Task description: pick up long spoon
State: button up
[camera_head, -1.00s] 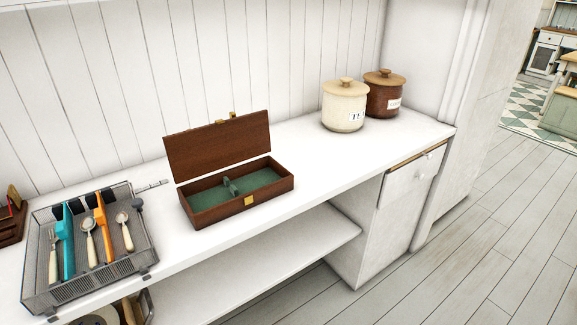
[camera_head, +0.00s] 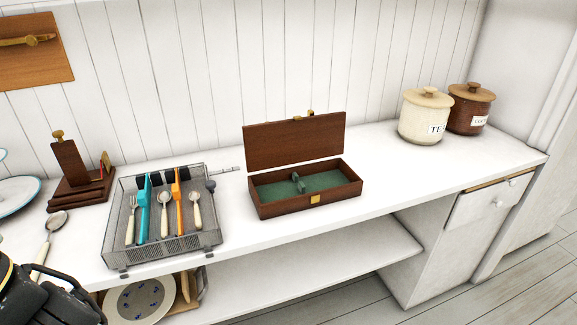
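A long spoon (camera_head: 48,240) with a metal bowl and a cream handle lies on the white counter at the left. Its bowl points away from me, and the handle's near end runs down to my gripper. Two shorter spoons lie in the grey mesh cutlery tray (camera_head: 112,240): one in the middle (camera_head: 163,212) and one at the right (camera_head: 196,212). My black gripper (camera_head: 62,300) is partly in view at the lower left corner, just in front of the long spoon. Its fingertips are not clear, so I cannot tell whether it is open.
The tray also holds a fork (camera_head: 131,220) and blue and orange utensils. An open wooden box (camera_head: 310,203) stands right of it, with two lidded jars further right. A wooden stand (camera_head: 80,190) and a plate (camera_head: 15,195) are at the left.

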aim_at(56, 219)
jog(key=u, duration=1.4)
jog(key=z, duration=1)
jog(key=i+l, duration=0.15)
jog(key=l, duration=0.2)
jog(key=i+l, duration=0.15)
jog(key=l, duration=0.2)
jog(key=i+l+u, duration=0.15)
jog(key=l, duration=0.15)
jog(key=i+l+u, duration=0.15)
jog(key=l, duration=0.2)
jog(key=l+u, duration=0.15)
jog(key=l, duration=0.2)
jog(key=u, duration=1.15)
